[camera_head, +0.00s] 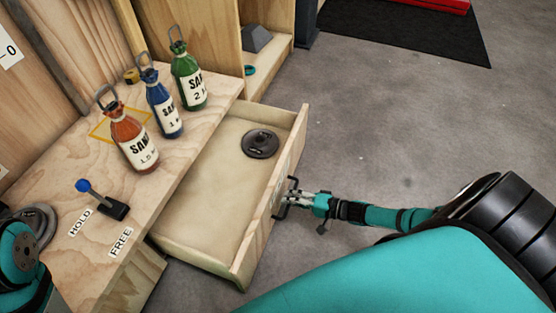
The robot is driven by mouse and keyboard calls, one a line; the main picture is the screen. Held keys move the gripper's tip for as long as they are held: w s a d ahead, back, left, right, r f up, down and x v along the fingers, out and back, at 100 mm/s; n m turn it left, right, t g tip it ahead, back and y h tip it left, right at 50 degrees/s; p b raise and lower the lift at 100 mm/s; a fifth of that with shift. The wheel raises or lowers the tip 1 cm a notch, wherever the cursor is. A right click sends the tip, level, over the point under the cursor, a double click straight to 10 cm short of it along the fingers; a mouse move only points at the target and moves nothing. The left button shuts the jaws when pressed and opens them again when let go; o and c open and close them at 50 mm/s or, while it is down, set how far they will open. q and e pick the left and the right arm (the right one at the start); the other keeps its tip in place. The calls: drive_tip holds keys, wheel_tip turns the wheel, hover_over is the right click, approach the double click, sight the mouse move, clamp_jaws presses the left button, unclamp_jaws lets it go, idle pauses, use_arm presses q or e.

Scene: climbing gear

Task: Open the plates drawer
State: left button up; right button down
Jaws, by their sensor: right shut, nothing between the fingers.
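The plates drawer (202,221) is a wooden drawer below the bench top, and it stands pulled out with its inside in view. A dark round plate (260,143) lies in its far part. A black handle (281,212) is on the drawer's front panel. My right gripper (297,200) is shut at the handle, with its fingertips close to or touching the bar; I cannot tell which. Nothing shows between its fingers. My left gripper is out of view; only part of my left arm shows at the lower left.
On the bench top (60,195) stand orange (128,135), blue (161,102) and green (187,75) sand bottles. A blue-knobbed lever (98,199) sits near the HOLD and FREE labels. A black mat (410,28) lies on the floor behind. The grey floor right of the drawer is clear.

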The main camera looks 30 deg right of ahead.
drive_tip(key=shift+f+v, duration=0.15)
drive_tip(key=shift+v, duration=0.55)
drive_tip(key=shift+f+v, duration=0.15)
drive_tip(key=shift+v, duration=0.5)
drive_tip(key=c, duration=1.4)
unclamp_jaws()
drive_tip(key=shift+d, duration=0.1)
drive_tip(key=v, duration=1.2)
drive_tip(key=shift+s+f, duration=0.1)
